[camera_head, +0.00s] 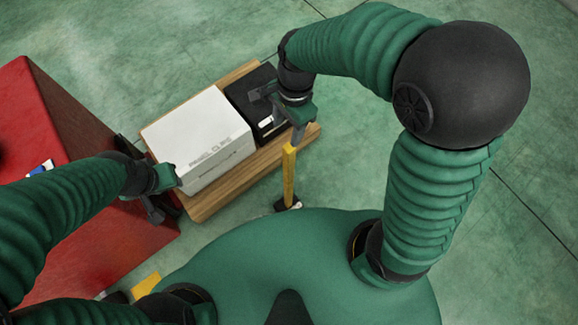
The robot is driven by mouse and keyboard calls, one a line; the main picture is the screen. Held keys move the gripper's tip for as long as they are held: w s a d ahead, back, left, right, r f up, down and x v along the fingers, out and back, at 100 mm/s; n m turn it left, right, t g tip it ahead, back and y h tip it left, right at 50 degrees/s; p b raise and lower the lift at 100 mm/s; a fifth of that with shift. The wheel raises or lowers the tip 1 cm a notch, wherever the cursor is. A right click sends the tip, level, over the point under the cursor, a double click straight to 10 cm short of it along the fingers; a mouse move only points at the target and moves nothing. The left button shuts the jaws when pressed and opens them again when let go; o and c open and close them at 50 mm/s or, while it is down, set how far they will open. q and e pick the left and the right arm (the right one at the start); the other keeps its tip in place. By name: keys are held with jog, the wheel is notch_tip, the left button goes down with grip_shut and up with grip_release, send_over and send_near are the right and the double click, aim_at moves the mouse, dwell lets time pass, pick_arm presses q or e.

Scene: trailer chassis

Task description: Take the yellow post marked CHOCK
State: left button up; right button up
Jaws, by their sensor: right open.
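A slim yellow post (289,175) stands on a small black base (287,204) on the floor, just in front of the wooden board. No CHOCK lettering can be read on it from here. My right gripper (284,118) is open above the black box, with one finger close to the top of the post. I cannot tell whether that finger touches it. My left gripper (160,203) is low between the red block and the white box, away from the post. Its fingers are dark and partly hidden.
A wooden board (211,203) carries a white box (200,135) and a black box (240,94). A large red block (60,245) stands at the left. A yellow piece (146,284) shows at the bottom left. Green floor (325,185) is clear right of the post.

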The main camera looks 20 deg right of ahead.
aim_at(287, 145)
jog(key=f, duration=0.2)
jog(key=s+f+b, duration=0.1)
jog(key=f, duration=0.3)
jog(key=f+b, duration=0.1)
jog(key=f, duration=0.2)
jog(key=shift+w+a, duration=0.1)
jog(key=shift+w, duration=0.25)
jog(key=shift+a+f, duration=0.15)
jog(key=shift+f, duration=0.25)
jog(key=f+b, duration=0.1)
jog(key=f, duration=0.1)
jog(key=s+f+b, duration=0.1)
jog(key=f, duration=0.2)
jog(key=shift+b, duration=0.35)
jog(key=shift+f, duration=0.15)
pick_arm(q)
jog(key=f, duration=0.4)
jog(key=shift+s+d+f, duration=0.2)
jog(key=shift+d+f, duration=0.05)
jog(key=shift+f, duration=0.15)
pick_arm(e)
jog(key=shift+d, duration=0.2)
jog(key=shift+c, duration=1)
jog(key=shift+a, duration=0.1)
grip_shut()
pick_arm(q)
jog(key=shift+a, duration=0.1)
